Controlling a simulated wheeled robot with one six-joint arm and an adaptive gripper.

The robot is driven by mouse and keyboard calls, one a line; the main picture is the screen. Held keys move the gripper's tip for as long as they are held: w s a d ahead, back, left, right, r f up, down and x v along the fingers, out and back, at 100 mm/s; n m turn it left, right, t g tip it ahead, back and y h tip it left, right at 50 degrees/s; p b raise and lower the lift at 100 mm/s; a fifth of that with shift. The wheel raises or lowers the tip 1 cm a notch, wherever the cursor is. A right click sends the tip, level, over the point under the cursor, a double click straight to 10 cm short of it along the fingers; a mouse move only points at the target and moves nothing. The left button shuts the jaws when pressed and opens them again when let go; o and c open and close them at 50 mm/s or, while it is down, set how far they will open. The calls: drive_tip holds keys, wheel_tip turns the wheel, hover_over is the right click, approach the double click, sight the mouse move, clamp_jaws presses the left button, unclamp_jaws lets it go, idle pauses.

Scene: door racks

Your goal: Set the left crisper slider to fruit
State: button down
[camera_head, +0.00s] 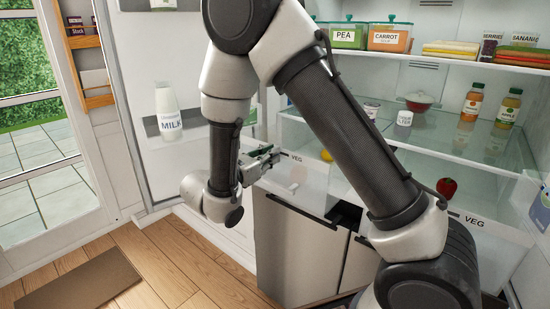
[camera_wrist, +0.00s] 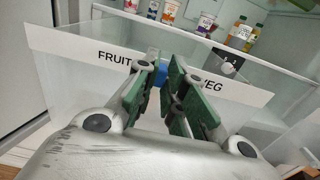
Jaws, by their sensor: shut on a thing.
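The left crisper drawer is a clear bin with a white label strip; in the wrist view FRUIT (camera_wrist: 114,58) is printed at its left and VEG (camera_wrist: 211,85) at its right. The blue slider (camera_wrist: 161,73) sits on the strip between the two words, partly hidden by the fingers. My gripper (camera_wrist: 161,68) is shut on the slider, with green pads on either side. In the head view my gripper (camera_head: 270,156) is at the front of the left crisper (camera_head: 315,178), where only VEG is readable beside it.
The right crisper's VEG label (camera_head: 473,220) is partly behind my arm. An open fridge door with a milk bottle (camera_head: 167,112) stands at left. Shelves above hold bottles, containers and a red-lidded bowl (camera_head: 418,101).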

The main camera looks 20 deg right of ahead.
drive_tip(key=shift+w+a, duration=0.6)
drive_tip(key=shift+w, duration=0.3)
drive_tip(key=c, duration=1.5)
unclamp_jaws()
drive_tip(key=shift+a, duration=0.1)
drive_tip(key=v, duration=1.2)
